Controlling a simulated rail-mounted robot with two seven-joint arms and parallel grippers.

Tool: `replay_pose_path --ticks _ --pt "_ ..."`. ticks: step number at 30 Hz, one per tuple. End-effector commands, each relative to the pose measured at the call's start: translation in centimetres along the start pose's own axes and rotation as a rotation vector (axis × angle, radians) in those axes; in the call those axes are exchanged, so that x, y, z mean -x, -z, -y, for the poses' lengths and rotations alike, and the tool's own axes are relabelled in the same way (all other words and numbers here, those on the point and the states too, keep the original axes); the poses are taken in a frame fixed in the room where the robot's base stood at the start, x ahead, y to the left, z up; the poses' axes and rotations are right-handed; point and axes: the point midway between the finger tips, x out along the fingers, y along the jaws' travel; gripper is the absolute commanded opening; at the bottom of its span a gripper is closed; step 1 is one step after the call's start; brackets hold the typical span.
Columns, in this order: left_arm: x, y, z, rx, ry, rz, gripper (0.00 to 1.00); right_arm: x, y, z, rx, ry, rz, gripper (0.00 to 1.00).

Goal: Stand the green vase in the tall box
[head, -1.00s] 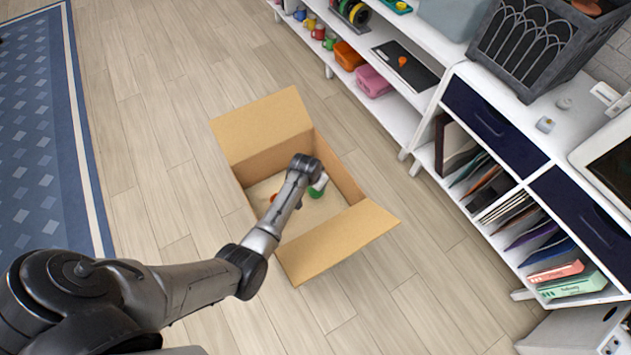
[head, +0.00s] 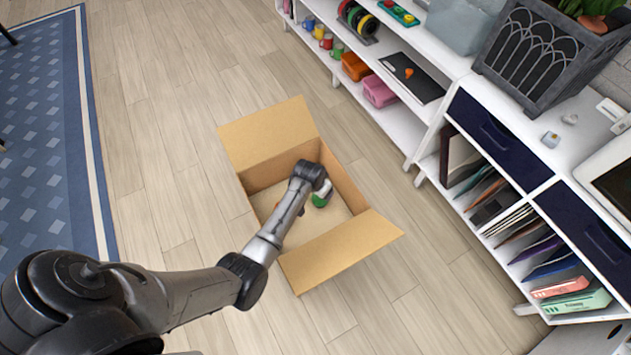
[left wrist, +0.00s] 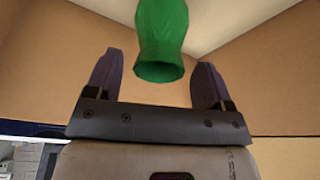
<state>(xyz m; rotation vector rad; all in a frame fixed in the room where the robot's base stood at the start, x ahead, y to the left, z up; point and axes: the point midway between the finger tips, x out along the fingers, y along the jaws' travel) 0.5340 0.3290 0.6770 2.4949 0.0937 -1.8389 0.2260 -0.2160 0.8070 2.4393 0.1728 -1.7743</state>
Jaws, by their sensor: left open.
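The open cardboard box (head: 345,249) stands on the floor with its flaps out. The green vase (head: 320,200) is inside it, partly hidden by my left arm. In the left wrist view the vase (left wrist: 160,35) shows its open mouth toward my gripper and its far end is cut off by the frame edge. It looks upright, base toward the box floor. My left gripper (left wrist: 157,62) reaches down into the box. Its fingers are open, one on each side of the vase mouth, with visible gaps. My right gripper is not in view.
A white shelf unit (head: 405,140) with mugs, bins and folders stands to the right. A blue rug (head: 45,130) lies on the left. Bare wood floor surrounds the box.

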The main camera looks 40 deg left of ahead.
Motion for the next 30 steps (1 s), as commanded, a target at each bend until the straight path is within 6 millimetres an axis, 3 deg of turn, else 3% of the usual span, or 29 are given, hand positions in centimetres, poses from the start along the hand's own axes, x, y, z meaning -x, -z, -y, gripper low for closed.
replay_pose_path --ticks 3,12,18,25,28,30 --pt "2.7 0.1 0.0 0.0 0.001 -0.002 0.75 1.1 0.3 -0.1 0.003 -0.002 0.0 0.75" --pt "7.5 0.1 0.0 0.0 0.0 -0.001 0.75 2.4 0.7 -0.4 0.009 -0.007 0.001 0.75" --pt "9.2 0.0 0.0 -0.001 -0.001 0.001 0.75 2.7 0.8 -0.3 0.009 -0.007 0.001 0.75" --pt "9.7 -0.3 0.0 -0.003 0.002 0.0 0.75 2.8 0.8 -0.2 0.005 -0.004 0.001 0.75" --pt "10.0 -1.9 0.0 -0.016 0.019 0.001 0.75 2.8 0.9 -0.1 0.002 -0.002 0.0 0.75" --pt "10.6 -4.1 -0.2 -0.036 0.038 0.001 0.75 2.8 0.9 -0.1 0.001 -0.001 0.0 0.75"
